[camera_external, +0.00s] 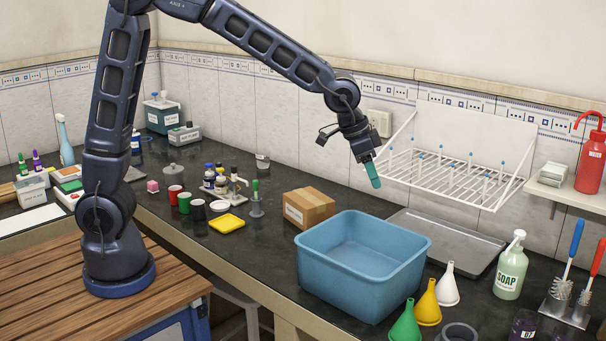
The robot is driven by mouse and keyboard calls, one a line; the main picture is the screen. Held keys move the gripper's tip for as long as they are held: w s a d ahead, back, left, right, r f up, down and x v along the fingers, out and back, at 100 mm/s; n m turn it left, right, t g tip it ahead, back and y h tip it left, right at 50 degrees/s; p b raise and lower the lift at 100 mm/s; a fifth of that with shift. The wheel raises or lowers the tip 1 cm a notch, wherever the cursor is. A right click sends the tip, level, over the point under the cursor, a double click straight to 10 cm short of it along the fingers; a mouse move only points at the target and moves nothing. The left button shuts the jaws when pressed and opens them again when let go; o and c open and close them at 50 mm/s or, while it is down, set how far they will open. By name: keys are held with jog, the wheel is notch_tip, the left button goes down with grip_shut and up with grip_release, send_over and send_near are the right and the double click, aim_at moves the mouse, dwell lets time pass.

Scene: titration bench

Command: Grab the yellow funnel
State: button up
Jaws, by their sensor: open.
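The yellow funnel (428,307) stands wide end down on the dark bench at the lower right. It is between a green funnel (405,324) at its front left and a white funnel (447,287) at its back right. My gripper (373,178) hangs above the back of the blue basin, well above and behind the funnel and not touching it. Its teal tip points down. It is open, and I see nothing held in it; the gap between the fingers is hard to see from this angle.
A blue basin (312,268) stands left of the funnels. A grey tray (470,246), a soap bottle (510,268) and a brush stand (566,311) are behind and right. A drying rack (455,180) is on the wall. A cardboard box (309,207) is left of the basin.

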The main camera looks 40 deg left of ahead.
aim_at(432, 280)
jog(key=s+d+f+m, duration=0.1)
jog(key=s+d+f, duration=0.15)
jog(key=d, duration=0.35)
jog(key=s+d+f+m+h, duration=0.1)
jog(key=d+f, duration=0.3)
jog(key=d, duration=0.2)
jog(key=s+d+f+m, duration=0.1)
jog(key=s+d+f, duration=0.1)
jog(key=d+f, duration=0.25)
jog(key=shift+g, duration=0.4)
jog(key=shift+d+x, duration=0.25)
jog(key=shift+x, duration=2.25)
jog(key=shift+d+x, duration=0.2)
jog(key=shift+x, duration=2.3)
jog(key=shift+r, duration=0.2)
grip_shut()
